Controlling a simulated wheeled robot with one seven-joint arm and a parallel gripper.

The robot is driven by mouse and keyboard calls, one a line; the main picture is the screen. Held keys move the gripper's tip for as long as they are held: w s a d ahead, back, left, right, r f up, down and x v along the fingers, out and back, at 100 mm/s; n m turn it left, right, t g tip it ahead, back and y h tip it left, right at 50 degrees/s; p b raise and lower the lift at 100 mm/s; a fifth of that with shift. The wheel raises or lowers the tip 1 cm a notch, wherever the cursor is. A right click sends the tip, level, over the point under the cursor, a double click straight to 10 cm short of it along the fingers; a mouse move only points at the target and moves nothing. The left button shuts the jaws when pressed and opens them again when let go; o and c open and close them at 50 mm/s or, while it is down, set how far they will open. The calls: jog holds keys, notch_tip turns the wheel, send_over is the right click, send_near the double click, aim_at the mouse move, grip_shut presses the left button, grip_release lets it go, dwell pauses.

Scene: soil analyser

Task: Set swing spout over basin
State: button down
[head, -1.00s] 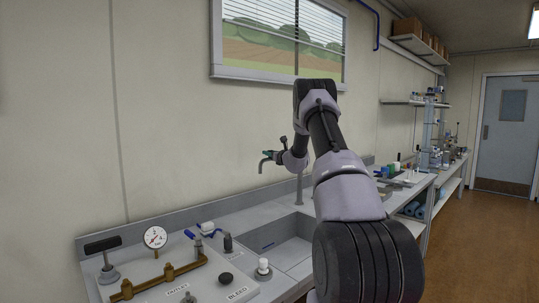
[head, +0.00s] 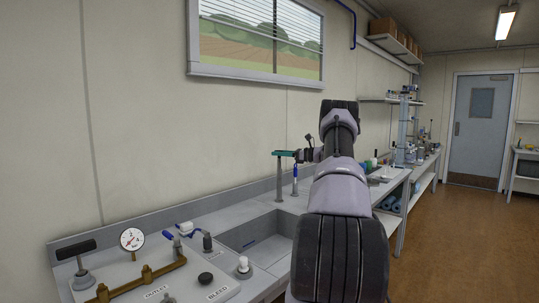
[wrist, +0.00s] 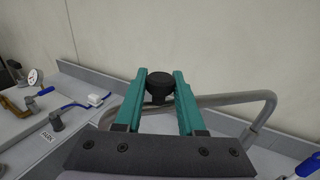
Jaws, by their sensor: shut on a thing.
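The swing spout is a grey bent tube, clear in the wrist view (wrist: 235,98). It runs across below the fingers and bends down at the right. A black knob (wrist: 160,86) sits between the fingertips, and my gripper (wrist: 161,80) is shut on it. In the head view my gripper (head: 284,153) shows as teal fingers at the top of the grey upright post (head: 279,183) behind the basin. The grey basin (head: 240,238) is sunk in the bench, its right part hidden by my arm. The spout's outlet is not clear in the head view, so I cannot tell whether it is over the basin.
A panel with a gauge (head: 132,239), brass pipe (head: 140,282) and black knobs stands left of the basin. A blue-handled fitting (head: 295,174) stands close right of the post. The wall and window (head: 262,40) are behind. Open floor (head: 455,240) lies right.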

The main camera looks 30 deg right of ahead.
jog(key=shift+s+d+n+g+y, duration=0.35)
jog(key=shift+d+g, duration=0.05)
jog(key=shift+d, duration=0.2)
jog(key=shift+s+d+n+g+y, duration=0.3)
jog(key=shift+d+n+g+y, duration=0.1)
jog(key=shift+d, duration=0.25)
jog(key=c, duration=0.5)
grip_release()
jog(key=v, duration=1.1)
jog(key=shift+r, duration=0.1)
